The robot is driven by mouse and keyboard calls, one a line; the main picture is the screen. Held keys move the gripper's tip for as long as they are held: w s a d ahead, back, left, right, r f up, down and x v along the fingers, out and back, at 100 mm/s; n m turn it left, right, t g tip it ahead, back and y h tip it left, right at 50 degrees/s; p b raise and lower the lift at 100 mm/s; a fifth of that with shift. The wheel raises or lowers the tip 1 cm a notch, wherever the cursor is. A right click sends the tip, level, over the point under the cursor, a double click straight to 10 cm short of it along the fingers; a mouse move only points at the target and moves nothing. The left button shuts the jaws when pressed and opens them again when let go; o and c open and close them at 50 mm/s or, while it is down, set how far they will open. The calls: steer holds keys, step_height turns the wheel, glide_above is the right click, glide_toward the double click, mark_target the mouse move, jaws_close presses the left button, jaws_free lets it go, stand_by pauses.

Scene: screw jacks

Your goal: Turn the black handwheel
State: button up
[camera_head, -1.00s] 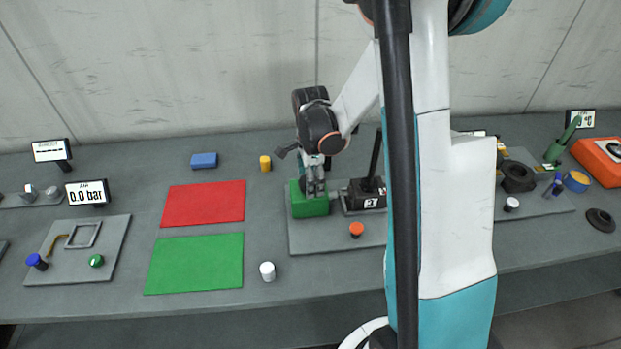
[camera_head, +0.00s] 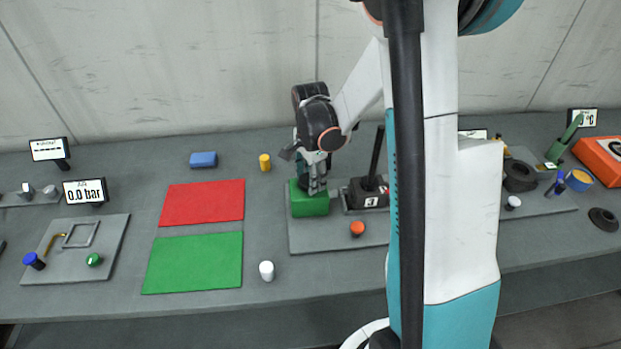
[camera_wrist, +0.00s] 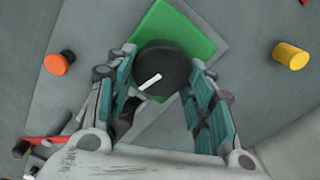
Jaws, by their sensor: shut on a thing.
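The black handwheel (camera_wrist: 161,68) is a round disc with a white mark, on top of a green block (camera_wrist: 190,28). In the wrist view it sits between the two fingers of my gripper (camera_wrist: 163,88), which is shut on it. In the head view my gripper (camera_head: 314,186) points down at the green block (camera_head: 310,204). There the fingers hide most of the handwheel. The white mark points to the lower left in the wrist view.
A black block (camera_head: 364,196) with a tall black lever stands just right of the green block, on the same grey plate (camera_head: 330,240). An orange-red knob (camera_head: 357,229) is in front. A yellow cylinder (camera_head: 265,162) stands behind. Red (camera_head: 203,203) and green (camera_head: 193,262) mats lie left.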

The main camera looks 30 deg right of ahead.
steer(key=n+b, duration=0.1)
steer(key=n, duration=0.2)
steer(key=shift+w+n, duration=0.1)
steer(key=shift+n, duration=0.3)
steer(key=n+b, duration=0.1)
steer(key=n, duration=0.2)
steer(key=shift+w, duration=0.1)
steer(key=n+b, duration=0.1)
steer(key=n, duration=0.6)
steer(key=shift+a, duration=0.2)
steer(key=n+b, duration=0.1)
steer(key=n, duration=0.5)
steer(key=shift+w+a, duration=0.1)
steer(key=shift+a, duration=0.05)
steer(key=n, duration=0.6)
steer(key=shift+a+n+b, duration=0.1)
steer(key=shift+n+b, duration=0.2)
steer(key=shift+b, duration=0.05)
steer(key=o, duration=1.1)
steer(key=shift+c, duration=0.2)
